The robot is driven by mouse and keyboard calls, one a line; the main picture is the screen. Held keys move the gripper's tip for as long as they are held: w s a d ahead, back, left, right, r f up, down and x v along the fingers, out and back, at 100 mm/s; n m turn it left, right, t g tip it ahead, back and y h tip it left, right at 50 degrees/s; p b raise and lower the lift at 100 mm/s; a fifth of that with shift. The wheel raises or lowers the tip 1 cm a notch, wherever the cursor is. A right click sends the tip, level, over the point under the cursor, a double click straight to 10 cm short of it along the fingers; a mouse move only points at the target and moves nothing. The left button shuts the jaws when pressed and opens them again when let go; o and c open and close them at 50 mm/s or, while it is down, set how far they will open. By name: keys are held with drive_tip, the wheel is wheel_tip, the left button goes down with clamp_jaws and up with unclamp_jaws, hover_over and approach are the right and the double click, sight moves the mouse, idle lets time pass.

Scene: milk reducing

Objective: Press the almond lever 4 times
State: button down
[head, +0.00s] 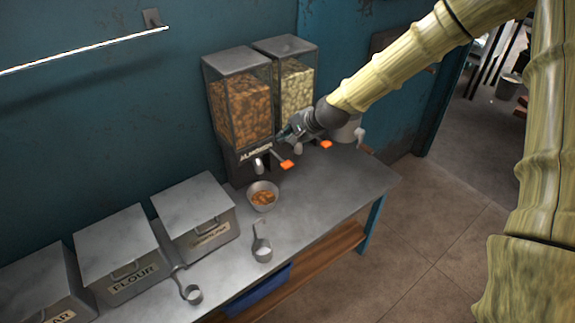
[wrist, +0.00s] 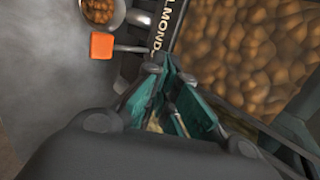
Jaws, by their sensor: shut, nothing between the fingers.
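The almond dispenser (head: 240,97) stands against the wall, its clear bin full of brown almonds, which also fill the upper right of the wrist view (wrist: 245,45). Its orange lever (head: 287,164) sticks out at the front and shows in the wrist view (wrist: 103,46). A metal bowl (head: 262,196) with some almonds in it stands below the spout; part of it shows at the top of the wrist view (wrist: 101,12). My gripper (head: 284,134) is shut and empty, close to the dispenser's front and above the lever, apart from the lever in the wrist view.
A second dispenser (head: 294,85) with pale contents and its own orange lever (head: 326,144) stands to the right. Metal bins, one labelled flour (head: 122,258), line the counter at left. Scoops (head: 262,247) lie in front. The counter's right end (head: 365,185) is clear.

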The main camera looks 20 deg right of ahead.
drive_tip(key=m, duration=0.5)
drive_tip(key=r+m, duration=0.1)
drive_tip(key=m, duration=0.1)
drive_tip(key=shift+s+a+r, duration=0.1)
drive_tip(key=shift+s+a, duration=0.05)
drive_tip(key=shift+a, duration=0.15)
drive_tip(key=shift+b, duration=0.35)
drive_tip(key=b, duration=0.6)
approach(282, 164)
drive_tip(key=shift+w+a+f, duration=0.4)
drive_tip(key=shift+w+a, duration=0.05)
drive_tip(key=shift+w, duration=0.4)
drive_tip(key=shift+w+a+f, duration=0.45)
drive_tip(key=shift+w, duration=0.45)
drive_tip(key=shift+w+a+f, duration=0.4)
drive_tip(key=shift+w+a, duration=0.05)
drive_tip(key=shift+w, duration=0.4)
drive_tip(key=shift+f, duration=0.1)
drive_tip(key=shift+f, duration=0.3)
drive_tip(key=shift+f+b, duration=1)
drive_tip(key=shift+f, duration=0.3)
idle(0.4)
drive_tip(key=shift+r, duration=0.1)
drive_tip(key=shift+r+p, duration=1.25)
drive_tip(key=shift+r, duration=0.35)
